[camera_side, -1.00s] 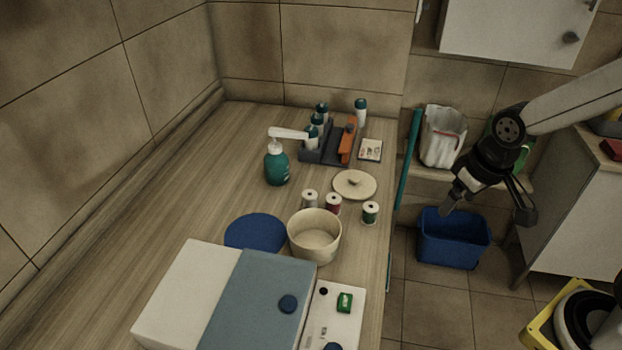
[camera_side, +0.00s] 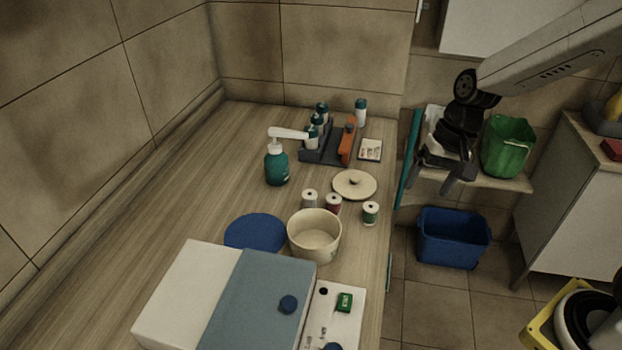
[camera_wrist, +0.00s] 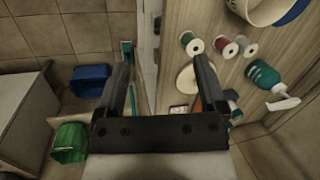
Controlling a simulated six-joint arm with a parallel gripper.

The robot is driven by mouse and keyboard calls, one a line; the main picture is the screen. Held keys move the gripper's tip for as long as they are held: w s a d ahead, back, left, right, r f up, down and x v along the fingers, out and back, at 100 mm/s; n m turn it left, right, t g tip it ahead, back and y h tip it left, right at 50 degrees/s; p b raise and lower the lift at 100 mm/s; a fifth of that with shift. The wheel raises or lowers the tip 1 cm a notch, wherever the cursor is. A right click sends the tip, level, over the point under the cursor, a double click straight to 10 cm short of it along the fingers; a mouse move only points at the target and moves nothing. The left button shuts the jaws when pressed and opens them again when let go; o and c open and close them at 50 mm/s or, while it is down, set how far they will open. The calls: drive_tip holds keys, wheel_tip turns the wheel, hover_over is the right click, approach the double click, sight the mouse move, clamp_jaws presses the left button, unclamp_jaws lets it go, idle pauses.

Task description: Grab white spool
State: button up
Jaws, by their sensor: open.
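The white spool (camera_side: 310,199) stands upright on the wooden counter, left of a red spool (camera_side: 333,204) and behind the cream bowl. A green spool (camera_side: 370,213) stands further right, near the counter edge. In the wrist view the white spool (camera_wrist: 249,49) is the rightmost of the three, beside the red spool (camera_wrist: 226,47) and the green spool (camera_wrist: 192,44). My gripper (camera_side: 431,181) is open and empty, to the right of the counter and apart from all the spools. In the wrist view its two fingers (camera_wrist: 161,72) point up the picture.
The cream bowl (camera_side: 314,236) stands in front of the spools, and a round lid (camera_side: 354,184) lies behind them. A teal pump bottle (camera_side: 277,164) stands at their left. A dark rack (camera_side: 322,152) with bottles is at the back. A blue bin (camera_side: 453,238) is on the floor.

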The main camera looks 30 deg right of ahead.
drive_tip(key=w+a+m+t+y, duration=0.1)
drive_tip(key=w+a+m+y, duration=0.3)
drive_tip(key=w+m+y, duration=1.05)
drive_tip(key=n+h, duration=0.1)
drive_tip(key=h, duration=0.3)
approach(315, 193)
drive_tip(key=shift+a+f, duration=0.3)
drive_tip(key=shift+a, duration=0.3)
drive_tip(key=shift+w+a+n, duration=0.1)
drive_tip(key=shift+a+n, duration=0.05)
drive_tip(key=shift+n, duration=0.1)
drive_tip(key=shift+x, duration=1.2)
drive_tip(key=shift+a, duration=0.1)
